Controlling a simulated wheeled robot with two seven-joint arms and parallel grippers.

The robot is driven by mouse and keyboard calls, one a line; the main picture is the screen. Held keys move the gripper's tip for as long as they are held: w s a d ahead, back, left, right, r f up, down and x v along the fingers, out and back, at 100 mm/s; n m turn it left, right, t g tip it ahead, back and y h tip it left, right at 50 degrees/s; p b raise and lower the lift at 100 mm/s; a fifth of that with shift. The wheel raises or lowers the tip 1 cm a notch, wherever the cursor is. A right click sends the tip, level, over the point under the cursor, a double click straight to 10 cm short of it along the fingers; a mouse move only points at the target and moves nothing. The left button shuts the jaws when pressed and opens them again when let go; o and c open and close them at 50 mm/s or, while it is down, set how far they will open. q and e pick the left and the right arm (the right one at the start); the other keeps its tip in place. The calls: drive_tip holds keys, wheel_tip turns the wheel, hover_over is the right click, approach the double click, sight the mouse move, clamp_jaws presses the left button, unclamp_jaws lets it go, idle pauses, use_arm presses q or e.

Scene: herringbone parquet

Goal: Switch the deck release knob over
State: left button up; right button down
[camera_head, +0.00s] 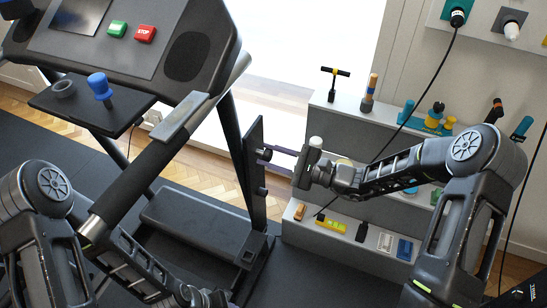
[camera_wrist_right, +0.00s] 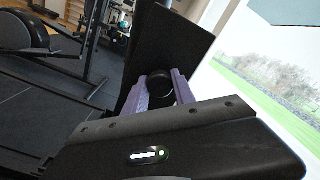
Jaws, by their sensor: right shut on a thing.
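A treadmill stands at the left, with a black plate (camera_head: 253,160) on its right upright. The deck release knob (camera_wrist_right: 160,84) is a dark round knob on this plate, seen in the right wrist view between purple fingers. My right gripper (camera_head: 264,155) reaches in from the right and is shut on the knob. In the head view the fingers partly hide the knob, and its turned position cannot be told. Another dark knob (camera_head: 262,191) sits lower on the plate. My left arm is at the lower left, its gripper fingers out of view.
The treadmill console has a green button (camera_head: 117,29), a red stop button (camera_head: 145,33) and a side tray with a blue-topped knob (camera_head: 99,86). A white stepped shelf (camera_head: 340,107) with several tools stands behind my right arm. A black cable hangs across it.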

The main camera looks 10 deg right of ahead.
drive_tip(key=c, duration=1.3)
unclamp_jaws()
drive_tip(key=shift+a, duration=0.15)
drive_tip(key=shift+o, duration=1.4)
drive_tip(key=shift+w+a, duration=0.1)
drive_tip(key=shift+w, duration=0.05)
drive_tip(key=b+v, duration=0.1)
drive_tip(key=v, duration=0.7)
drive_tip(key=shift+a, duration=0.1)
